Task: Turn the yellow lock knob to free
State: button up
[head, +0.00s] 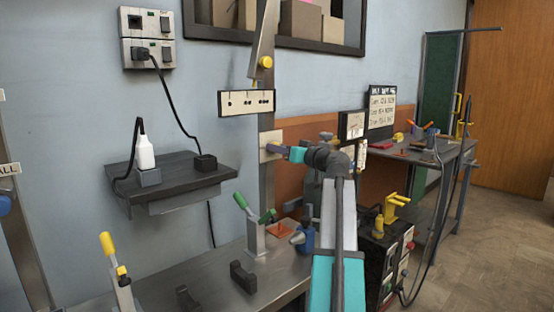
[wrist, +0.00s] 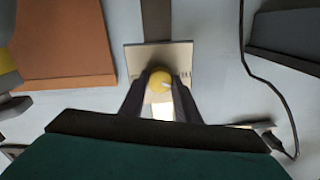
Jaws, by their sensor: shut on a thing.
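The yellow lock knob (wrist: 159,78) sits on a pale plate (wrist: 134,57) in the wrist view. A small white mark shows on the knob's face, pointing right and slightly up. My gripper (wrist: 160,84) is shut on the knob, with one dark finger on each side of it. In the head view the pale plate (head: 267,154) is fixed to an upright grey post, and my gripper (head: 277,149) reaches it from the right. The knob itself is hidden there by the fingers. Lettering beside the knob is too small to read.
Another yellow knob (head: 265,62) is higher on the post, above a white sign strip (head: 247,102). A dark shelf (head: 185,178) with a white bottle is on the wall at left. A workbench (head: 215,278) with clamps lies below my arm.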

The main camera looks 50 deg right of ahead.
jog(key=n+b, duration=0.3)
jog(key=n, duration=0.1)
jog(key=shift+r+n+b, duration=0.15)
jog(key=shift+n+b, duration=0.15)
jog(key=shift+b, duration=0.1)
jog(key=o, duration=1)
jog(key=shift+o, duration=0.2)
jog(key=shift+s, duration=0.15)
jog(key=s+a+p, duration=0.1)
jog(key=s+p, duration=0.3)
jog(key=s, duration=0.9)
jog(key=shift+s+p, duration=0.2)
jog(key=shift+p, duration=0.2)
